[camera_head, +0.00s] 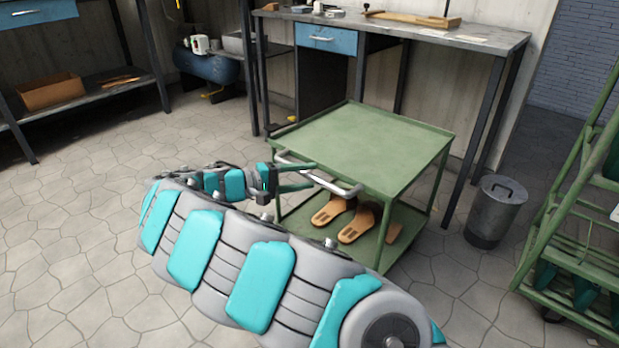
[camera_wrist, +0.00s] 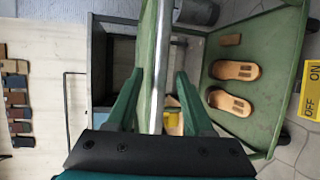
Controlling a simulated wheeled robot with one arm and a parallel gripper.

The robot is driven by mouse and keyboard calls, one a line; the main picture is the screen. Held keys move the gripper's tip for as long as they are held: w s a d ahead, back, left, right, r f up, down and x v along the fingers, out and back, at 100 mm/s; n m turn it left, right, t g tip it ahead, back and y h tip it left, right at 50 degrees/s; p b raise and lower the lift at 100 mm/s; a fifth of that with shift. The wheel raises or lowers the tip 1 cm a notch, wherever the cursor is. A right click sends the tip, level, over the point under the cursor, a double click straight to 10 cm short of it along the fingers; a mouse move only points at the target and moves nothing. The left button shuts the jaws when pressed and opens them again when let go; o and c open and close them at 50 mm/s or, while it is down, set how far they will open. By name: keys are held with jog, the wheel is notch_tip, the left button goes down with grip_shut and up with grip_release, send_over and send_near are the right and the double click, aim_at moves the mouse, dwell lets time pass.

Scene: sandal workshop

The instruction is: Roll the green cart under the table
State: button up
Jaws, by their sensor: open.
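The green cart (camera_head: 365,145) stands on the floor in front of the workbench table (camera_head: 420,32), its top lower than the tabletop. Its pale metal handle (camera_head: 347,190) is on the side facing my arm. Tan sandal soles (camera_head: 328,212) lie on its lower shelf; two also show in the wrist view (camera_wrist: 235,70). My gripper (camera_head: 312,173) is at the handle, reaching from the left. In the wrist view my gripper (camera_wrist: 160,88) is open, with the handle bar (camera_wrist: 178,65) running between its fingers. I cannot tell whether the fingers touch it.
A blue drawer unit (camera_head: 327,39) fills the table's left part; open space lies to its right. A metal bin (camera_head: 495,210) stands by the table's right leg. A green wheeled rack (camera_head: 575,225) is at the right. Tiled floor (camera_head: 85,220) is clear at the left.

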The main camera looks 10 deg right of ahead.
jog(key=shift+x, duration=0.8)
jog(key=shift+c, duration=0.4)
grip_shut()
jog(key=shift+a, duration=0.1)
